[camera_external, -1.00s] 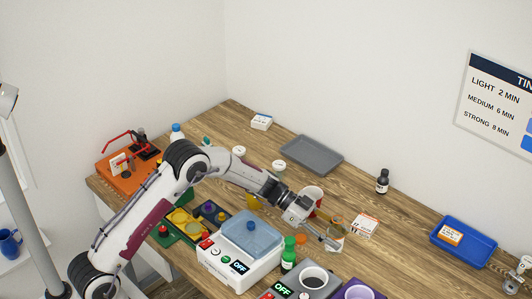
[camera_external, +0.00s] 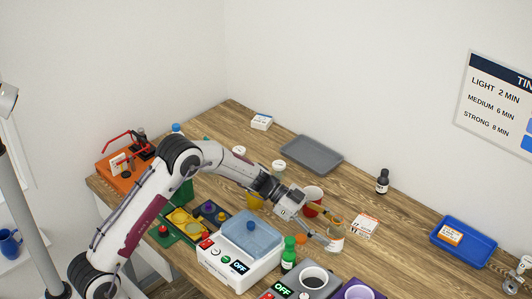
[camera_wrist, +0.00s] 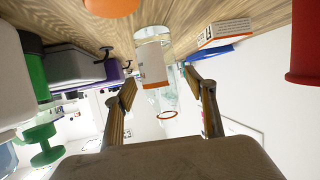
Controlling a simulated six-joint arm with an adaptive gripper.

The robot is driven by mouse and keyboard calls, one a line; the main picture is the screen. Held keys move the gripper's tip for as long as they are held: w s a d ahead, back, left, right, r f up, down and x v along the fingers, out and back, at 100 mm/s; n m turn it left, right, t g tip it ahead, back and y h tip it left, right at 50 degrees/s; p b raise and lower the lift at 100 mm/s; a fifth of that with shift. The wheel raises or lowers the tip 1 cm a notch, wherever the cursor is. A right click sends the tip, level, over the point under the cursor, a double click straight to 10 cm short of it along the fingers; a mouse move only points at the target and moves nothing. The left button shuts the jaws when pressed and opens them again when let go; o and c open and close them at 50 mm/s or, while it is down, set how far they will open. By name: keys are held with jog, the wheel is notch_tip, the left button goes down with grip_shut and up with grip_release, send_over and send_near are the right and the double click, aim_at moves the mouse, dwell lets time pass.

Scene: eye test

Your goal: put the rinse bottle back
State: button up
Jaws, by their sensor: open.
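A clear jar with a pale label and an orange rim (camera_external: 336,241) stands upright on the table; it also shows in the wrist view (camera_wrist: 152,64). My gripper (camera_external: 335,232) is open, its two fingers (camera_wrist: 163,88) to either side of the jar in the wrist view; I cannot tell whether they touch it. No readable label marks a rinse bottle.
An orange lid (camera_external: 301,238) and a red cup (camera_external: 313,196) are close to my gripper. A white device with a blue lid (camera_external: 240,260) stands in front. A small box (camera_external: 364,226) lies to the right. A grey tray (camera_external: 312,150) and blue tray (camera_external: 440,232) are farther off.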

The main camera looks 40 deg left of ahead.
jog(key=v, duration=0.9)
dwell(0.5)
